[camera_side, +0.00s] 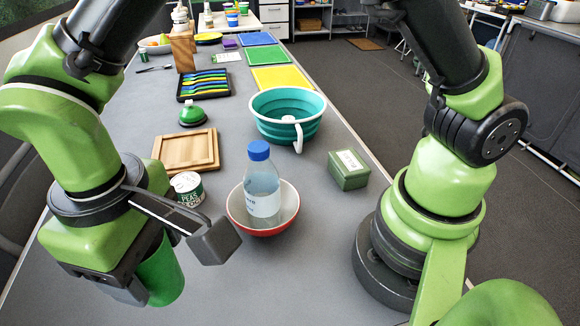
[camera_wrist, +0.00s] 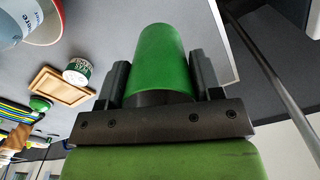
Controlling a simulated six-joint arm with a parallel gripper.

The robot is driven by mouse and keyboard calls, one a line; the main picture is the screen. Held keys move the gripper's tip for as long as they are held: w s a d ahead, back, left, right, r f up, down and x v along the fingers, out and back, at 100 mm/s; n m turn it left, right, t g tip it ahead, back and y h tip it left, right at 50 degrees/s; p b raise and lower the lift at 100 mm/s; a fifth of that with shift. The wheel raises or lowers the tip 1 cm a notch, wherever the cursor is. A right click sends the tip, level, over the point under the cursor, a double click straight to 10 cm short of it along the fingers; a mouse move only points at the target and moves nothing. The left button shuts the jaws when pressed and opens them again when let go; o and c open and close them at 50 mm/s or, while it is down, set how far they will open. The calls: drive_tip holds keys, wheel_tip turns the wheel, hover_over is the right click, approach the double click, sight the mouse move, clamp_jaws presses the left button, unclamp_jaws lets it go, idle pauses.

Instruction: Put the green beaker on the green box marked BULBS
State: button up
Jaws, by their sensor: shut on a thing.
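My gripper (camera_wrist: 160,84) is shut on the green beaker (camera_wrist: 159,50), with a dark finger on each side of it in the wrist view. In the side view the beaker (camera_side: 163,272) shows at the lower left, partly hidden behind my gripper (camera_side: 150,262). It is held near the table's left side. The green box (camera_side: 348,169) with a white label stands on the table right of the bowl, well to the right of my gripper. The label is too small to read. The top of the box looks bare.
A red-and-white bowl (camera_side: 285,211) holding a blue-capped bottle (camera_side: 262,178) stands between my gripper and the box. A can (camera_side: 188,189), a wooden tray (camera_side: 203,150) and a teal colander (camera_side: 287,103) stand near. The front of the grey table (camera_side: 290,285) is clear.

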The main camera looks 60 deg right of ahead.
wheel_tip(320, 180, up, 8)
drive_tip(key=w+d+m, duration=0.5)
drive_tip(key=w+d, duration=0.1)
drive_tip(key=d, duration=0.7)
drive_tip(key=m, duration=1.3)
hover_over(344, 152)
drive_tip(key=shift+f, duration=7.45)
drive_tip(key=shift+f, duration=0.15)
